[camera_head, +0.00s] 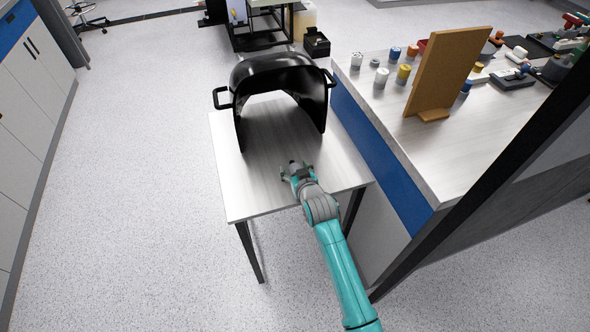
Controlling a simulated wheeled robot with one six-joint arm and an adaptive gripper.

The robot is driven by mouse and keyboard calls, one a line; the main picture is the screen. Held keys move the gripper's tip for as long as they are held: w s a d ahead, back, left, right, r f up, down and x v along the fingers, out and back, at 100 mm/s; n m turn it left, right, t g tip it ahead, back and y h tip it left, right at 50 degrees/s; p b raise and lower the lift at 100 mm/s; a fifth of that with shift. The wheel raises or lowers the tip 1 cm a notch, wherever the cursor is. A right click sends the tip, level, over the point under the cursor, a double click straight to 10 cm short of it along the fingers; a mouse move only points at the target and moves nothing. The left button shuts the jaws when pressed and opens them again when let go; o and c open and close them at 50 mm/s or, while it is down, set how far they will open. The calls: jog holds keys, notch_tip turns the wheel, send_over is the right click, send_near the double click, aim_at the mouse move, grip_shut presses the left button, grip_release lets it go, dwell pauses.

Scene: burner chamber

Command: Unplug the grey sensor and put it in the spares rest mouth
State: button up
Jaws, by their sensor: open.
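My gripper (291,170) is open over the front right part of a small light table (247,193). It is in front of the open side of a black arched hood (272,78) with side handles, and apart from it. No grey sensor can be made out; the inside of the hood is dark and mostly hidden from this angle. No spares rest mouth can be made out either. I see nothing between the fingers, though they are small in this view.
A counter (463,154) with a blue side stands close on the right. It bears an upright brown board (447,70), several small jars and other items. A black box (316,43) is on the floor behind. The floor (140,150) at left is clear.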

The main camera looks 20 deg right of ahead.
grip_shut()
